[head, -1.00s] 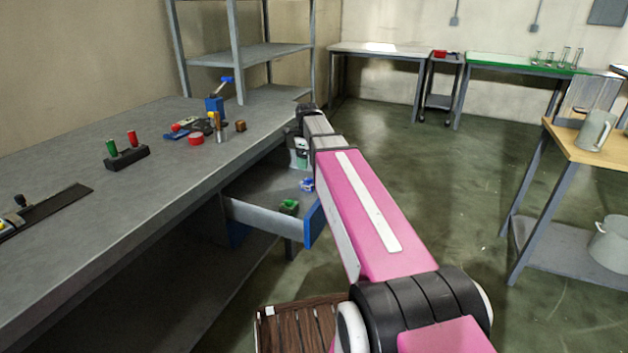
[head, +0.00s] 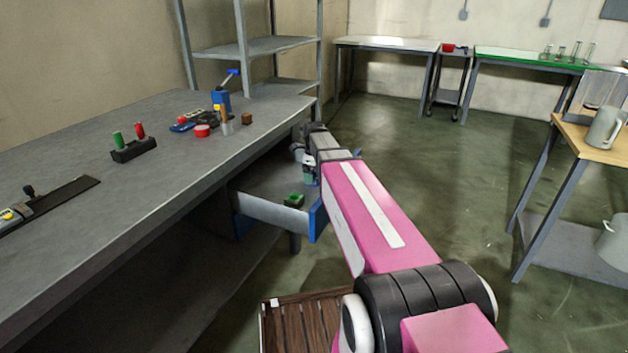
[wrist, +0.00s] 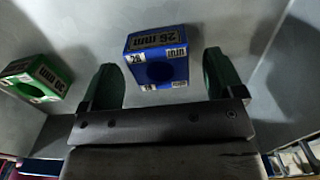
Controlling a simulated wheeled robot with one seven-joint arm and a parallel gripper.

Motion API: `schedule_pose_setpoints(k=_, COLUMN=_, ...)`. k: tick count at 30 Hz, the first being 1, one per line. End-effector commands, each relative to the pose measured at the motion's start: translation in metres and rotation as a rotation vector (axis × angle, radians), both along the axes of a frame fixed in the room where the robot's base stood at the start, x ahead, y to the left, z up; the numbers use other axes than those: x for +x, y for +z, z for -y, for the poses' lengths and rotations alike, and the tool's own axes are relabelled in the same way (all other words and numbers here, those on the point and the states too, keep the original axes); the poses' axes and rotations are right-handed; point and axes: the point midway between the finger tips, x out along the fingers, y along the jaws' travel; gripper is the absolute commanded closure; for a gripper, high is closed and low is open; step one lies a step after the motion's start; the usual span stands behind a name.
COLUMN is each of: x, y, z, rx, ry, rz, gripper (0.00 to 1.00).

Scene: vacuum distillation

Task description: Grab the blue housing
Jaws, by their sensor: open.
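The blue housing (wrist: 157,60) is a small blue block with a round hole and white "26 mm" labels. In the wrist view it lies in the open drawer, between and a little beyond the green fingers of my gripper (wrist: 164,82). My gripper is open, and the fingers look apart from the block. A green housing (wrist: 34,78) of similar shape lies to the left in the wrist view. It also shows in the head view (head: 294,200), near the drawer front. In the head view my arm hides the blue housing and most of my gripper.
The drawer (head: 272,211) stands pulled out under the grey workbench (head: 75,205), its walls close around my gripper. On the bench are a black holder (head: 134,150) with green and red pieces, a red round part (head: 202,131) and a blue tool (head: 221,100). Open floor lies right.

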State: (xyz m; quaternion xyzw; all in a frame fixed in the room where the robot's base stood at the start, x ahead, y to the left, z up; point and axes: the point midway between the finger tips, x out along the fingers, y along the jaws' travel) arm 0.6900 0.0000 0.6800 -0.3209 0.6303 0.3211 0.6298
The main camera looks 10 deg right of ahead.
Motion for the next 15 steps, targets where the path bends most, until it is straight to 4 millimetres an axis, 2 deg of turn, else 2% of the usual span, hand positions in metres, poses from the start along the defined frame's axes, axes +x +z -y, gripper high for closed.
schedule_pose_setpoints(k=4, x=-0.0001, y=-0.0136, z=0.0, rx=0.0, ry=0.0, rz=0.0, gripper=0.13)
schedule_pose_setpoints(k=11, x=-0.0002, y=-0.0143, z=0.0, rx=0.001, ry=0.0, rz=0.001, gripper=0.13)
schedule_pose_setpoints(k=15, x=-0.0002, y=-0.0141, z=0.0, rx=0.001, ry=0.0, rz=0.001, gripper=0.58)
